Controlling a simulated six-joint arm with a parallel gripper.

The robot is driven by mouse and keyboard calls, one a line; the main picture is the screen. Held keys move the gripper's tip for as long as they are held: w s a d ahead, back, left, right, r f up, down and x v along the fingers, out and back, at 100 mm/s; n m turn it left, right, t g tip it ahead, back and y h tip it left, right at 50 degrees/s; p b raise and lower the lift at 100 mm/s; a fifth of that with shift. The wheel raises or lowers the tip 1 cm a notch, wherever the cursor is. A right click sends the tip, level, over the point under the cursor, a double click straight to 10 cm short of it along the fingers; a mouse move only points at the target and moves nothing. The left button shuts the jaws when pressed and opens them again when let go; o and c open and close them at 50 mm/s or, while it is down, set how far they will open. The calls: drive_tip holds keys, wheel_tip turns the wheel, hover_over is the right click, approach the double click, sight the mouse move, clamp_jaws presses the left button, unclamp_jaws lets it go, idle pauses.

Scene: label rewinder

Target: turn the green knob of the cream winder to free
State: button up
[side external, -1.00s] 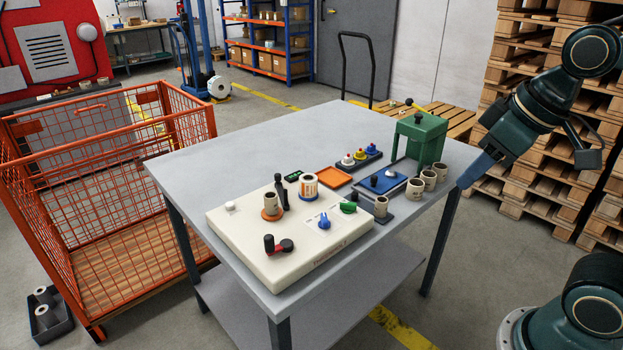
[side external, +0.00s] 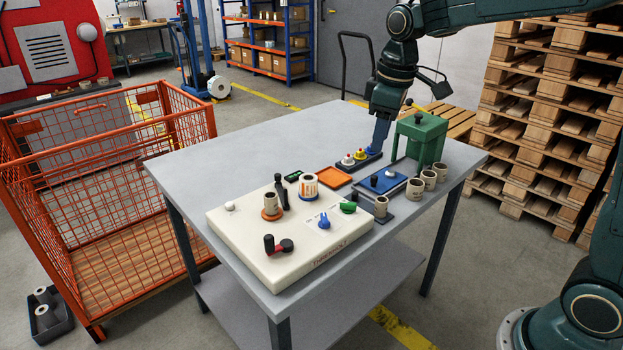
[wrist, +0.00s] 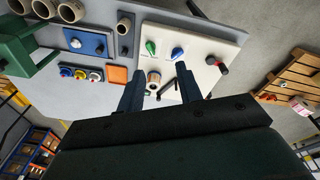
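The cream winder (side external: 240,235) lies at the front of the grey table. Its green knob (side external: 348,208) is near the right end, beside a blue knob (side external: 324,223). In the wrist view the green knob (wrist: 151,47) and blue knob (wrist: 178,53) show past my fingers on the cream top (wrist: 195,45). My gripper (wrist: 162,70) is open and empty, its blue-grey fingers apart. In the side view my gripper (side external: 379,146) points down over the back of the table, apart from the winder.
A green press (side external: 421,138), a blue plate (side external: 378,184) and several cardboard cores (side external: 415,189) stand right of the winder. A tray of coloured knobs (side external: 360,160) and an orange tray (side external: 329,177) lie behind. A red-black crank (side external: 278,245) and black lever (side external: 281,190) rise from the winder.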

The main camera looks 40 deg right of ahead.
drive_tip(key=n+g, duration=0.2)
hover_over(348, 203)
wheel_tip(348, 203, down, 8)
drive_tip(key=r, duration=0.1)
drive_tip(key=shift+f, duration=0.25)
wheel_tip(348, 203, down, 14)
drive_tip(key=shift+r, duration=0.1)
drive_tip(key=shift+c, duration=0.3)
clamp_jaws()
